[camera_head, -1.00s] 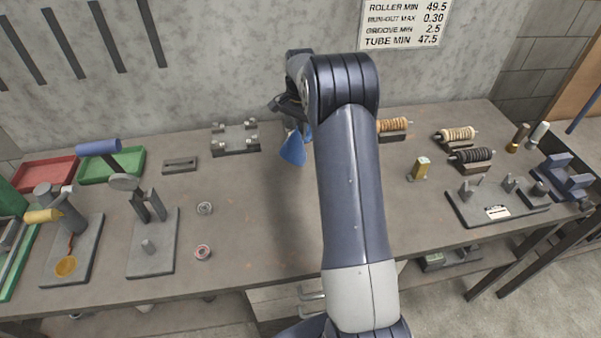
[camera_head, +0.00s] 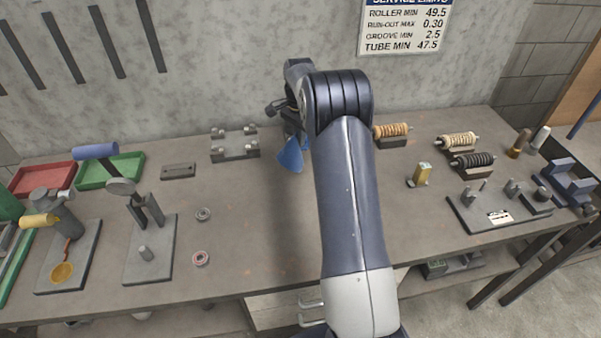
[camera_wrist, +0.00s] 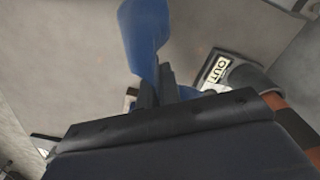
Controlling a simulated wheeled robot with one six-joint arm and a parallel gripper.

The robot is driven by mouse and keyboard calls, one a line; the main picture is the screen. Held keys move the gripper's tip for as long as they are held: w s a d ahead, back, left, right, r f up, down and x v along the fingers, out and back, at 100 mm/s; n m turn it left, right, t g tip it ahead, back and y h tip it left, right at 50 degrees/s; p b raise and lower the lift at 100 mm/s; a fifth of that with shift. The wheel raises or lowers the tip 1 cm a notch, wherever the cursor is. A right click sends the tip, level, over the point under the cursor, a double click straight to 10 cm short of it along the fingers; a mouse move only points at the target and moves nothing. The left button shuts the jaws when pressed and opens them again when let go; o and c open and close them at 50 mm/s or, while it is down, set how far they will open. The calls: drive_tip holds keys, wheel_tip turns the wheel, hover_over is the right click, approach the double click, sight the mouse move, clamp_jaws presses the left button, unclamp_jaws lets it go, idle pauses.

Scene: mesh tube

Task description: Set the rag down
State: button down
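The rag (camera_head: 290,155) is a blue cloth hanging from my gripper over the back middle of the workbench (camera_head: 255,215). In the wrist view the rag (camera_wrist: 146,38) extends out from between the dark fingers of my gripper (camera_wrist: 160,88), which are closed on it. In the head view my arm hides most of the gripper. The rag's lower edge is close to the bench top; I cannot tell whether it touches.
A dark fixture with posts (camera_head: 235,150) stands left of the rag. Spools (camera_head: 392,131) stand to the right, near a brass block (camera_head: 420,174). The bench between the rings and my arm is clear.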

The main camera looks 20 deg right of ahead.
drive_tip(key=w+d+m, duration=0.1)
drive_tip(key=w+m, duration=0.6)
drive_tip(key=m, duration=0.2)
drive_tip(key=s+f, duration=0.1)
drive_tip(key=f, duration=0.1)
drive_tip(key=s+f, duration=0.1)
drive_tip(key=f, duration=0.1)
drive_tip(key=s+f, duration=0.2)
drive_tip(key=shift+s+a+f, duration=0.1)
drive_tip(key=shift+a+f, duration=0.1)
drive_tip(key=shift+f, duration=0.1)
drive_tip(key=shift+s+a+f, duration=0.3)
drive_tip(key=shift+s+f, duration=0.1)
drive_tip(key=shift+s, duration=1)
drive_tip(key=shift+s+a+f, duration=0.25)
drive_tip(key=shift+s+f, duration=0.1)
drive_tip(key=shift+s, duration=1)
drive_tip(key=shift+s+a+f, duration=0.3)
drive_tip(key=shift+s+f, duration=0.1)
drive_tip(key=shift+s, duration=1)
drive_tip(key=c, duration=1.2)
unclamp_jaws()
